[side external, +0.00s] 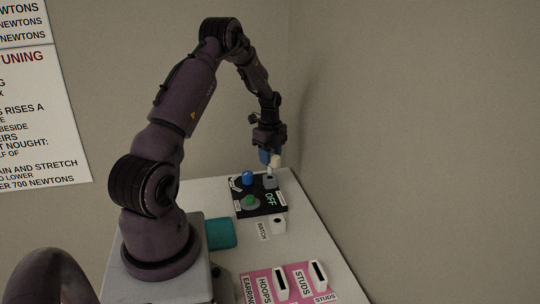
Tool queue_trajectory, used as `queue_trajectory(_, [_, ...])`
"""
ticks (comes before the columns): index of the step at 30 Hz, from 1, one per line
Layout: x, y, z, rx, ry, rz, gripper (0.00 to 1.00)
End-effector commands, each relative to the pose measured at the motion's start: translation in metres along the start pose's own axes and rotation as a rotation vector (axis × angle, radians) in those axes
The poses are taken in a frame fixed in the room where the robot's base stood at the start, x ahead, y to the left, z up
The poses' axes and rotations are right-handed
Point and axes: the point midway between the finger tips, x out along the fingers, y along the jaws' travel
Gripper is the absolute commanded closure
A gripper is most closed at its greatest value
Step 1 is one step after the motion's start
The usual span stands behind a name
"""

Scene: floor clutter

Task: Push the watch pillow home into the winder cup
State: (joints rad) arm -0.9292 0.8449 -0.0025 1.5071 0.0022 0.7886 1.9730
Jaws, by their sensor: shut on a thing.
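My gripper (271,158) is at the far end of the table, pointing down, shut on a small cream piece that looks like the watch pillow (274,164). The pillow is just above, or at the top of, a small grey block (270,182) on the back right of a black panel. This block looks like the winder cup. I cannot tell whether the pillow touches it or is inside it. The panel (266,211) also bears a blue dome (248,178), a green button (250,201) and the green word OFF.
A white block with a dark hole (278,225) stands by a WATCH label (263,231), in front of the panel. A teal block (221,233) lies left of it. A pink board (257,287) with slotted white holders is nearer. A wall rises close behind and right.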

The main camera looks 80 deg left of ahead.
Motion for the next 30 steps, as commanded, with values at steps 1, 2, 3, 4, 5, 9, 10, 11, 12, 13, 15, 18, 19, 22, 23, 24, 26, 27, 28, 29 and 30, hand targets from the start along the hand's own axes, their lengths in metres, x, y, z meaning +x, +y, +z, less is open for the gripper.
queue_trajectory(1, [0.001,0.000,0.000,0.000,0.000,0.000,1.00])
queue_trajectory(2, [0.002,0.000,0.000,0.000,0.000,0.000,1.00])
queue_trajectory(3, [0.002,0.000,0.000,0.000,0.000,0.000,1.00])
queue_trajectory(4, [0.003,0.000,0.000,0.000,0.000,0.000,1.00])
queue_trajectory(5, [0.004,0.000,0.000,0.000,0.000,0.000,1.00])
queue_trajectory(9, [0.007,0.000,0.000,0.000,0.000,0.000,1.00])
queue_trajectory(10, [0.008,0.000,0.000,0.000,0.000,0.000,1.00])
queue_trajectory(11, [0.009,0.000,0.000,0.000,0.000,0.000,1.00])
queue_trajectory(12, [0.010,0.000,0.000,0.000,0.000,0.000,1.00])
queue_trajectory(13, [0.011,0.000,0.000,0.001,0.000,0.000,1.00])
queue_trajectory(15, [0.013,0.000,0.000,0.001,0.000,0.001,1.00])
queue_trajectory(18, [0.015,0.000,0.000,0.001,0.000,0.001,1.00])
queue_trajectory(19, [0.016,0.000,0.000,0.001,0.000,0.001,1.00])
queue_trajectory(22, [0.018,0.000,0.000,0.001,0.000,0.000,1.00])
queue_trajectory(23, [0.019,0.000,0.000,0.001,0.000,0.000,1.00])
queue_trajectory(24, [0.020,0.000,0.000,0.001,0.000,-0.001,1.00])
queue_trajectory(26, [0.021,0.000,0.000,0.001,0.000,-0.001,1.00])
queue_trajectory(27, [0.022,0.000,0.000,0.001,0.000,-0.001,1.00])
queue_trajectory(28, [0.023,0.000,0.000,0.001,0.000,0.000,1.00])
queue_trajectory(29, [0.024,0.000,0.000,0.001,0.000,0.000,1.00])
queue_trajectory(30, [0.025,0.000,0.000,0.001,0.000,0.000,1.00])
